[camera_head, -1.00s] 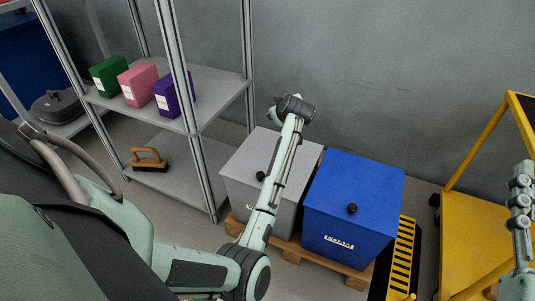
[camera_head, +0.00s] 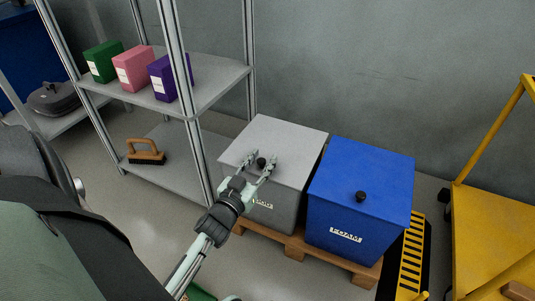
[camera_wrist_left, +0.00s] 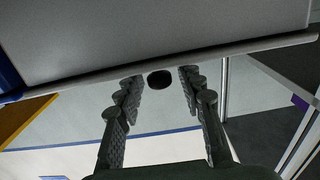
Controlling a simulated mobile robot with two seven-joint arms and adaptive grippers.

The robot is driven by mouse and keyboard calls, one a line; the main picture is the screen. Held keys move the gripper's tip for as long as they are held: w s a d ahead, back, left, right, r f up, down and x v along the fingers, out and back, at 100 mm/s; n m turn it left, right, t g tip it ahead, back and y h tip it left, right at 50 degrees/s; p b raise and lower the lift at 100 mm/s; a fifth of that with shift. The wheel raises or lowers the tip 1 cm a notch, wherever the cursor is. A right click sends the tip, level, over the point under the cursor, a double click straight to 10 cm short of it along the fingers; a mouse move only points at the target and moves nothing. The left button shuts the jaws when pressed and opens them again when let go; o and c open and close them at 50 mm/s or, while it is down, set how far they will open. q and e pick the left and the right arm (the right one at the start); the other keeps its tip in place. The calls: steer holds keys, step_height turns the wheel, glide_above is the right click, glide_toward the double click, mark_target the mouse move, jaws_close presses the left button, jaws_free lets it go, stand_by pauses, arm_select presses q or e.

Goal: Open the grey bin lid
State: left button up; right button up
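The grey bin (camera_head: 285,205) stands left of the blue bin, its lid (camera_head: 290,140) lying closed on top. A small black knob (camera_head: 261,162) sits near the lid's front edge. My left gripper (camera_head: 260,159) is open, its two fingers pointing at the lid with the knob between their tips. In the left wrist view the dark knob (camera_wrist_left: 160,79) shows between the spread fingertips, with a gap on each side. The grey lid (camera_wrist_left: 160,25) fills the top of that view. I cannot tell the exact height of the fingers over the lid. My right gripper is not in view.
The blue bin (camera_head: 355,215) with its own black knob stands close on the right, on the same wooden pallet (camera_head: 295,245). A metal shelf (camera_head: 215,85) with several boxes and a brush (camera_head: 145,152) is at left. A yellow cart (camera_head: 480,230) stands at right.

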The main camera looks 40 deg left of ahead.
mark_target(268, 158)
arm_select(q)
steer(key=x, duration=0.4)
steer(key=shift+b, duration=0.3)
jaws_close()
